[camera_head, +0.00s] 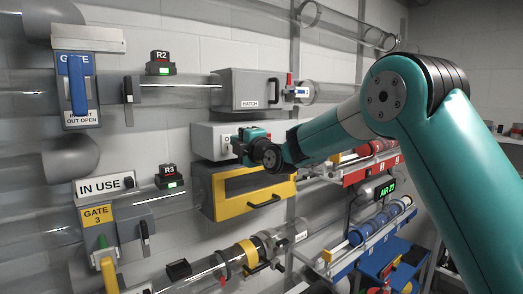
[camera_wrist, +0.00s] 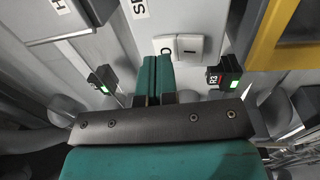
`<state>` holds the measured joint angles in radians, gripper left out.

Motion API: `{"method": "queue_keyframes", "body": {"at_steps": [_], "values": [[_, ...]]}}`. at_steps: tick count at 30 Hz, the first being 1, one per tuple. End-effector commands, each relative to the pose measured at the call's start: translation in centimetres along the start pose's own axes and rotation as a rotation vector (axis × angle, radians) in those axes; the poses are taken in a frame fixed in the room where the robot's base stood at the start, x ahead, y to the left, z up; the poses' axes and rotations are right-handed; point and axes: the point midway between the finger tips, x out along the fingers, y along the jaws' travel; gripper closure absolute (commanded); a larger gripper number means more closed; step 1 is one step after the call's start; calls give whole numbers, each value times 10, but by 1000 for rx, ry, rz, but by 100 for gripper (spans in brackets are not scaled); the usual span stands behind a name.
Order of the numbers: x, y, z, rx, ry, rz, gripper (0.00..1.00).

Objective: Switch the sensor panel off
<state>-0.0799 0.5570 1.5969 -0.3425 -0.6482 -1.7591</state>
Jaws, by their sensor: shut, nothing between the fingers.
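The sensor panel (camera_head: 207,141) is a grey box on the wall, between the hatch box and the yellow-framed box. In the wrist view its white switch plate (camera_wrist: 178,46) shows two keys, one marked O (camera_wrist: 166,49) and one marked with a bar (camera_wrist: 190,46). A label starting with "SE" is cut off at the top of that view. My gripper (camera_wrist: 157,60) is shut and empty, its teal fingertips side by side at the O key and partly covering it. I cannot tell whether they touch it. In the head view my gripper (camera_head: 240,145) is at the panel's right part.
The hatch box (camera_head: 249,90) is just above and the yellow-framed box (camera_head: 247,188) just below. Black R2 (camera_head: 161,63) and R3 (camera_head: 169,176) boxes have green lights. Glass tubes and gates fill the left wall. Racks with red and blue canisters stand right, behind my arm.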

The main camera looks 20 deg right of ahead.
Motion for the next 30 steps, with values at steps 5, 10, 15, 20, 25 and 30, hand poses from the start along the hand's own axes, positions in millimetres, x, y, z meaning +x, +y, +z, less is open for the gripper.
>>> {"method": "queue_keyframes", "body": {"at_steps": [5,10,15,20,25,30], "values": [[-32,1,-6,-1,8,3,100],[-73,10,2,-3,-3,2,100],[-99,18,3,-2,-4,1,100],[-109,22,2,-1,-1,-1,100],[-110,23,0,-1,1,-1,100],[-109,23,0,-1,2,-1,100]]}}
